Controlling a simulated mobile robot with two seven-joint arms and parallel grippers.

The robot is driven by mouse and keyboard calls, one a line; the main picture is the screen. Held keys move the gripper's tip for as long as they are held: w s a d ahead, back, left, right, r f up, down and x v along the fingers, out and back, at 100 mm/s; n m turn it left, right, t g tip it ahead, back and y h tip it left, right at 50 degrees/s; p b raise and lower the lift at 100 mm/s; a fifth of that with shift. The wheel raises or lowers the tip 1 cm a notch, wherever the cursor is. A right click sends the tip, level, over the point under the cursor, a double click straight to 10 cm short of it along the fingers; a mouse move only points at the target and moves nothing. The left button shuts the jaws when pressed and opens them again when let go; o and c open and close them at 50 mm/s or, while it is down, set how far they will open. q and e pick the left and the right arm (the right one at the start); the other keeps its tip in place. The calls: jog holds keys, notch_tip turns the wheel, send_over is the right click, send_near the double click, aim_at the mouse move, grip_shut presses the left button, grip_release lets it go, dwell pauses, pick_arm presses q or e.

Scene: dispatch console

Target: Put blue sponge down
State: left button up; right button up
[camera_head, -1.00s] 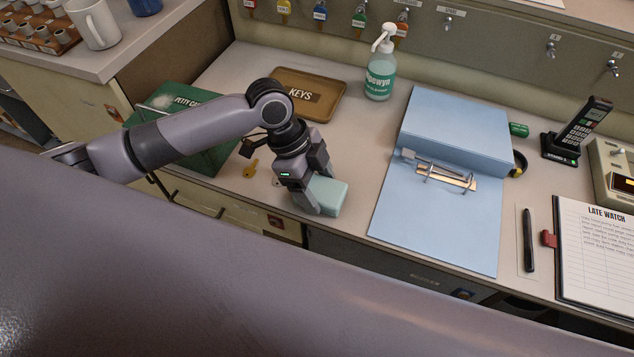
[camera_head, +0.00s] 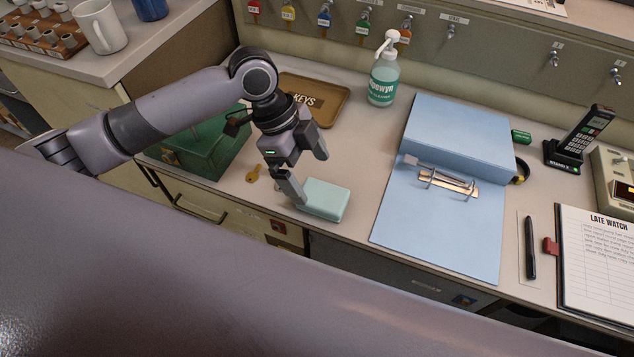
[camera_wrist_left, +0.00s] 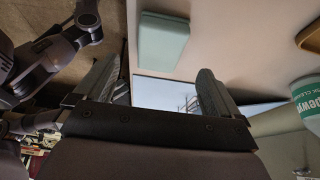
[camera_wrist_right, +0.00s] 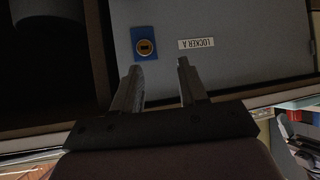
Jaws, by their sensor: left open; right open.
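The blue sponge (camera_head: 324,200), a pale blue-green block, lies flat on the desk near its front edge, left of the open blue binder. It also shows in the left wrist view (camera_wrist_left: 163,42), beyond the fingertips. My left gripper (camera_head: 308,172) is open and empty, just above and behind the sponge, with clear space between the jaws. In the left wrist view the fingers (camera_wrist_left: 160,80) are apart with nothing between them. My right gripper (camera_wrist_right: 161,75) is open and empty, facing a grey locker door (camera_wrist_right: 215,75) labelled LOCKER A.
The blue binder (camera_head: 440,215) lies right of the sponge. A brass key (camera_head: 253,173), a green cash box (camera_head: 190,153) and a KEYS tray (camera_head: 330,112) are to the left and behind. A pump bottle (camera_head: 383,80) stands at the back. Bare desk lies between sponge and binder.

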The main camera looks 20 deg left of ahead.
pick_arm(q)
jog(key=v, duration=0.6)
dwell(0.4)
